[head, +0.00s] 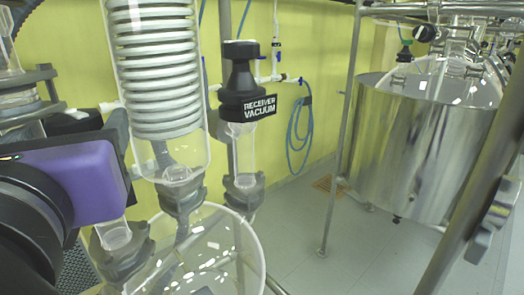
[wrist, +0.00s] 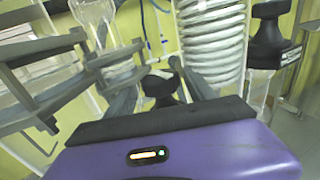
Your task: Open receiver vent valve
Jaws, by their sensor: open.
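My gripper (head: 110,128) is at the left of the head view, its purple body in front of the glassware. In the wrist view my gripper (wrist: 162,78) is open, with a dark grey finger to either side of a black knob (wrist: 162,90). A black cap (head: 72,117) shows partly behind my gripper in the head view and may be the same part. No vent label is readable, and contact cannot be told. A black valve labelled RECEIVER VACUUM (head: 242,85) stands upright to the right; it also shows in the wrist view (wrist: 268,42).
A glass coil condenser (head: 158,70) stands between my gripper and the vacuum valve. A round glass receiver (head: 210,255) is below. Grey clamps (wrist: 35,85) crowd the left of the wrist view.

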